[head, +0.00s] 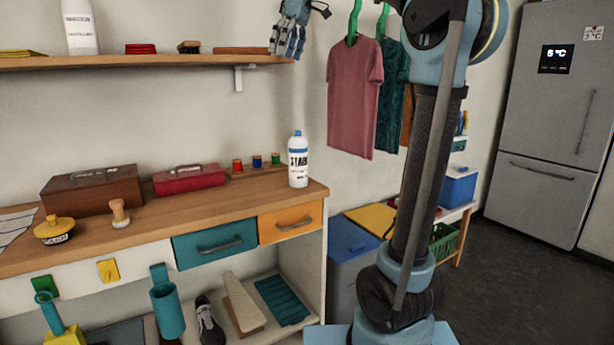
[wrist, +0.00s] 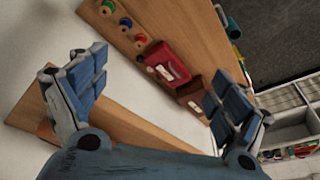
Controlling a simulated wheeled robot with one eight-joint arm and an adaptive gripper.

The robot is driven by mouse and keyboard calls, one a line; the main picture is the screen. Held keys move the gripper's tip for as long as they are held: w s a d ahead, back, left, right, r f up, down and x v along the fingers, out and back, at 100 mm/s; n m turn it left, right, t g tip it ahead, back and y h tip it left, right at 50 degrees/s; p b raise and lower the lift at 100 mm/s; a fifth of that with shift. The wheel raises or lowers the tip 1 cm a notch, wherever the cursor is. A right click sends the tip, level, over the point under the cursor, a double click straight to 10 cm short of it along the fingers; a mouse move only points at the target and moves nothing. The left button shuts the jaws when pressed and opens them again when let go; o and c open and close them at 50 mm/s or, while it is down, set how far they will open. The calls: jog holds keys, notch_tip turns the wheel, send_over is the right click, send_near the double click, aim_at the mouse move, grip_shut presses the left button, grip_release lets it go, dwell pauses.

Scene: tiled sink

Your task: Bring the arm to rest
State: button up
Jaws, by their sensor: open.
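My gripper (head: 289,38) hangs in the air at the top of the head view, beside the right end of the wall shelf (head: 150,61). I cannot tell whether it clears the shelf edge. In the wrist view my gripper (wrist: 155,68) has its two blue fingers spread wide apart with nothing between them. My arm (head: 425,160) stands upright at the right of the head view, its upper part cut off by the top edge.
Below are a wooden counter (head: 230,190) with a white and blue starch bottle (head: 298,165), a red box (head: 188,180) and a brown box (head: 92,190). Shirts (head: 353,105) hang right of my gripper. A grey fridge (head: 548,120) stands far right, with open floor before it.

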jog(key=s+d+f+m+h, duration=0.1)
jog(key=s+d+f+m, duration=0.15)
jog(key=d+f, duration=0.4)
jog(key=s+d+f+m+t, duration=0.15)
jog(key=s+d+f, duration=0.25)
jog(key=f, duration=0.6)
jog(key=s+d+f+m+h, duration=0.1)
jog(key=s+d+f+m, duration=0.3)
jog(key=f, duration=0.5)
jog(key=s+d+f+m, duration=0.2)
jog(key=s+d+f, duration=0.1)
jog(key=f, duration=0.6)
jog(key=s+d+f+m+h, duration=0.1)
jog(key=s+d+f, duration=0.3)
jog(key=f, duration=0.6)
jog(key=s+d+f+m, duration=0.3)
jog(key=s+f, duration=0.4)
jog(key=f, duration=0.2)
jog(key=shift+d+f, duration=0.3)
jog(key=shift+f, duration=0.05)
